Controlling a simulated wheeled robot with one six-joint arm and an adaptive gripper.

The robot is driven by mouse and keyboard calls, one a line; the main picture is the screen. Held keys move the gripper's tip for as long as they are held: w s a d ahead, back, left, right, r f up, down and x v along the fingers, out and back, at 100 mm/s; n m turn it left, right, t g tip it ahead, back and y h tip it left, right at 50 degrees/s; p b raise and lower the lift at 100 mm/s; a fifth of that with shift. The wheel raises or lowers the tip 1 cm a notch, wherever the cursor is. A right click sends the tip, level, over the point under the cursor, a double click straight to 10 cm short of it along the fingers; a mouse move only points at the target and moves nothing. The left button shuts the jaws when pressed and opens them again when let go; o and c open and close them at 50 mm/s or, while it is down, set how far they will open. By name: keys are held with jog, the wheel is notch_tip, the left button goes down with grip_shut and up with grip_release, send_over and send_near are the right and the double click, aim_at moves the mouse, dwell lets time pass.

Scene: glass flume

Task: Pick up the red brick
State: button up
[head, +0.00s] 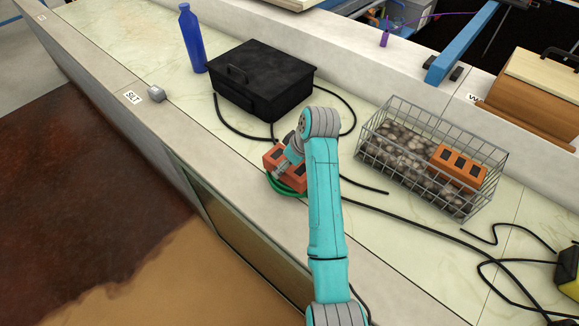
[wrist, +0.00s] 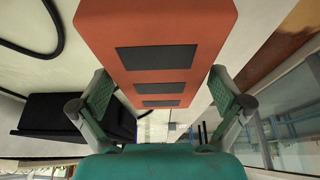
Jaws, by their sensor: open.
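A red brick (head: 272,156) with dark rectangular recesses sits on the pale bench top, close to the wall's inner edge, beside or on a green coil (head: 284,186). My gripper (head: 286,166) is at this brick and partly covers it, along with my arm. In the wrist view the brick (wrist: 155,28) fills the top middle, its three dark recesses facing the camera. The open fingers of my gripper (wrist: 161,90) stand to either side of its far end, with small gaps seeming to show. A second orange-red brick (head: 459,166) lies in the wire basket.
The wire basket (head: 370,150) of stones stands to the right. A black metal box (head: 262,78) stands behind the brick, with a blue bottle (head: 190,38) to its left. Black cable (head: 400,213) runs along the bench.

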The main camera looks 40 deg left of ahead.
jog(key=shift+x, duration=0.95)
jog(key=c, duration=1.5)
jog(key=shift+r, duration=0.15)
jog(key=shift+c, duration=1.2)
jog(key=shift+r, duration=0.1)
